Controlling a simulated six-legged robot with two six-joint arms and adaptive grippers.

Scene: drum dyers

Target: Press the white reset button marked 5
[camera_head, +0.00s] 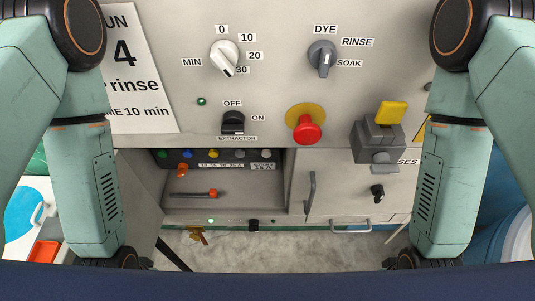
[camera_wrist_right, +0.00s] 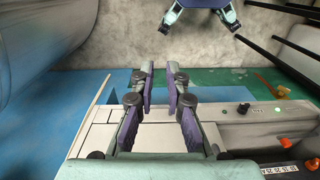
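In the head view a row of small coloured buttons sits at the top of the recess under the main panel. The white one (camera_head: 266,153) is at the right end, above a plate reading about 15 A; I cannot make out a 5 on it. My right gripper (camera_wrist_right: 160,78) is open and empty in the right wrist view, its two purple-padded fingers apart above a pale surface and away from the buttons. In the head view both arms hang down at the sides, and my left gripper's fingers do not show.
The panel above carries a white dial (camera_head: 225,58), a grey selector (camera_head: 322,58), a black extractor switch (camera_head: 233,123) and a red mushroom button (camera_head: 307,129). An orange-tipped lever (camera_head: 195,194) sticks out in the recess. A grey box with a yellow top (camera_head: 391,112) stands out at right.

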